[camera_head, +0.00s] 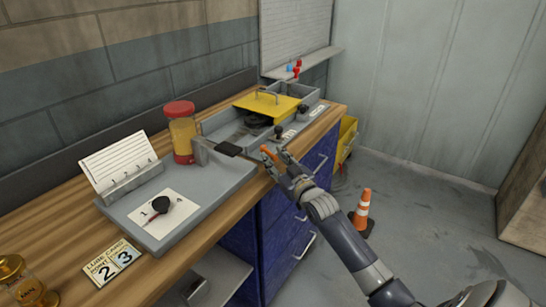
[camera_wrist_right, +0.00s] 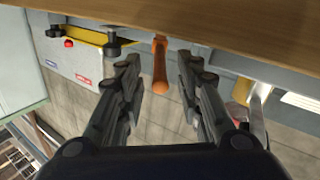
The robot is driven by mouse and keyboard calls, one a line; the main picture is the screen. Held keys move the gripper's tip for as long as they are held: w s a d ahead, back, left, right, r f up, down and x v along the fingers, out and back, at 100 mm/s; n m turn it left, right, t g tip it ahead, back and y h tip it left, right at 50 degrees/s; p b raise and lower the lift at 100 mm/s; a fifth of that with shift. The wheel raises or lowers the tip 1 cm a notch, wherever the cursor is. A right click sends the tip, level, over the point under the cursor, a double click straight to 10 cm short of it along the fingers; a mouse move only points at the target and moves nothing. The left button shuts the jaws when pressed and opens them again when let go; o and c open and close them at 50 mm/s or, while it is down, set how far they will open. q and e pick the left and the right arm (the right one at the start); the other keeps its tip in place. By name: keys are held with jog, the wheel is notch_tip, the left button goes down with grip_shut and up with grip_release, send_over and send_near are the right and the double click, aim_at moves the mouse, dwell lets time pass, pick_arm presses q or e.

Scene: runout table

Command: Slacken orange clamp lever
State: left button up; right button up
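The orange clamp lever (camera_head: 267,153) is at the front edge of the bench, beside the grey tray. It also shows in the right wrist view (camera_wrist_right: 160,68), as a short orange bar near the wooden edge. My right gripper (camera_head: 278,157) is at the lever and partly covers it in the head view. In the right wrist view its two fingers (camera_wrist_right: 160,82) are apart, one on each side of the lever. A gap shows on both sides, so I see no grip. The clamp body behind the lever is mostly hidden. My left gripper is not in view.
A grey tray (camera_head: 222,181) with a dark-ended flat bar (camera_head: 228,149) lies left of the lever. A red-lidded jar (camera_head: 181,133), a yellow-covered box (camera_head: 268,106) and black knobs (camera_head: 278,131) stand near. A cone (camera_head: 362,207) stands on the floor.

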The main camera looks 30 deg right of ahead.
jog(key=shift+w, duration=0.85)
grip_shut()
jog(key=shift+s, duration=0.1)
